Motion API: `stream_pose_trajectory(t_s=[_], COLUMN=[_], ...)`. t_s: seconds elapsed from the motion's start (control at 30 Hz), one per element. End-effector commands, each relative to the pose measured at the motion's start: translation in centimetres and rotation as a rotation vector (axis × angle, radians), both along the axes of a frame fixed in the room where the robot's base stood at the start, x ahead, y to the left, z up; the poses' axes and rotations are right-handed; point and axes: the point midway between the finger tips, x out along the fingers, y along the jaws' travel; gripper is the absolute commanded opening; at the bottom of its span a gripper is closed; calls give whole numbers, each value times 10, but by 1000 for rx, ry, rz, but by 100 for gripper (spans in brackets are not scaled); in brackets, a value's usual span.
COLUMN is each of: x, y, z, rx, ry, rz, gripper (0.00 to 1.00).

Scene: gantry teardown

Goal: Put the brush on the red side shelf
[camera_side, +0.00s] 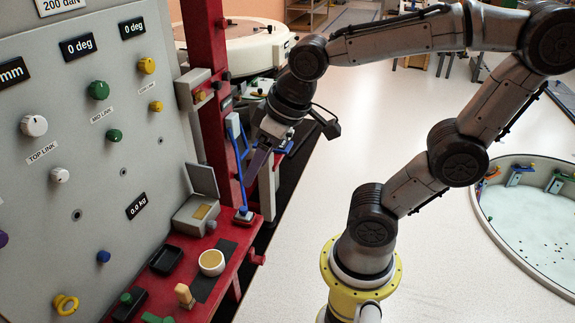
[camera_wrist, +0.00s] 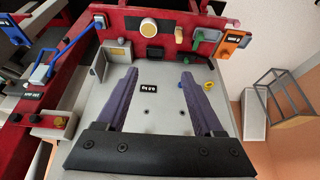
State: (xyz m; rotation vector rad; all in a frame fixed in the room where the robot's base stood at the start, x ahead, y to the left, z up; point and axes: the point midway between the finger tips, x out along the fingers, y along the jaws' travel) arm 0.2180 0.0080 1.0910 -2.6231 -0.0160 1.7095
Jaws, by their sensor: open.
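The red side shelf (camera_side: 232,262) runs along the foot of the grey panel in the side view. It also shows at the top of the wrist view (camera_wrist: 120,22). A small beige upright piece (camera_side: 184,295) stands near its front end; it may be the brush, but I cannot tell for sure. My gripper (camera_side: 257,163) is high beside the red post, above the shelf's far end, pointing down. In the wrist view its two purple fingers (camera_wrist: 160,74) are wide apart with nothing between them.
A round cup (camera_side: 211,262) sits on a dark mat, with a black tray (camera_side: 166,260) beside it. A grey open-lidded box (camera_side: 196,214) stands behind. The grey panel (camera_side: 80,130) with knobs rises at the left. A red post (camera_side: 207,60) stands close to my gripper.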

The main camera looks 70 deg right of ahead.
Motion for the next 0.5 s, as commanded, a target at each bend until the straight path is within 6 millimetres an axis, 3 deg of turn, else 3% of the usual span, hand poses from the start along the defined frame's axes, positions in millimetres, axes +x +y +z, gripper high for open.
stream_pose_trajectory(t_s=[0.1,0.2,0.5], x=[-33,-48,-54], y=[-5,-7,-8], z=[3,2,1], rx=[-8,-13,-15], ry=[-51,-68,-75], rz=[-3,-4,-3], gripper=[69,69,69])
